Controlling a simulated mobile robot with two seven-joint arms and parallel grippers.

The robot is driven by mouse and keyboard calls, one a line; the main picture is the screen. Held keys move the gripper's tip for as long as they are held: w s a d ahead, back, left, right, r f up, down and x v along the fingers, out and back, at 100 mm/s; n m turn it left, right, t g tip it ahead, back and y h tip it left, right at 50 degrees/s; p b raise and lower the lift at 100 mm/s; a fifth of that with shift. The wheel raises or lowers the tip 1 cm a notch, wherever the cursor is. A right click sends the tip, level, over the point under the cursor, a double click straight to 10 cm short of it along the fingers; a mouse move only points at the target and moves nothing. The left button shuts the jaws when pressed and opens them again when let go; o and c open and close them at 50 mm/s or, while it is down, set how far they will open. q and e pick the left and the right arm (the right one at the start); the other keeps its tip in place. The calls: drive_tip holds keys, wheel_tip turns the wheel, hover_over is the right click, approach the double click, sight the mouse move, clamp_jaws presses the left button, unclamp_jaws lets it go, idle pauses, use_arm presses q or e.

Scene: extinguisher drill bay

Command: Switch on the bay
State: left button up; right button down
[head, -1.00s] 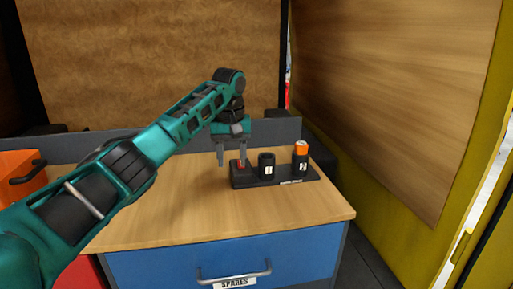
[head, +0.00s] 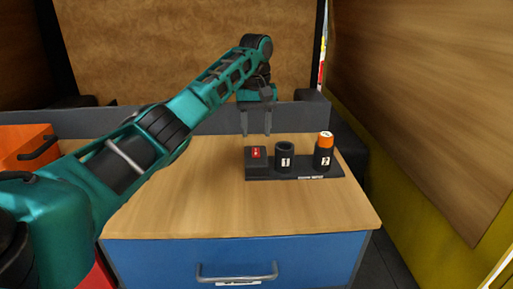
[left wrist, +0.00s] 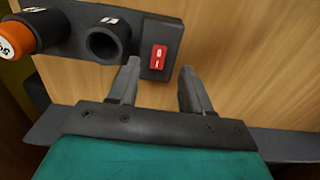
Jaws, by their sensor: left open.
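A black stand (head: 300,177) on the wooden cabinet top holds a red rocker switch (head: 256,152) on a raised block at its left end. In the left wrist view the switch (left wrist: 158,57) shows white marks; I cannot tell which side is pressed. My left gripper (head: 256,134) is open and empty, pointing down, its fingertips appearing just above and behind the switch block. In the left wrist view its fingertips (left wrist: 159,66) lie either side of the switch in the picture, apart from it. My right gripper is not in view.
The stand also carries an empty black cup (head: 284,157) marked 1 and a cup (head: 323,159) marked 2 with an orange-topped cylinder (head: 326,139) in it. A grey panel (head: 200,121) runs behind. An orange box (head: 25,145) stands left. The front wooden top is clear.

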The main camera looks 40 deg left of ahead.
sight(256, 155)
use_arm(q)
wheel_tip(256, 155, down, 6)
drive_tip(key=shift+f, duration=0.25)
clamp_jaws()
idle(0.5)
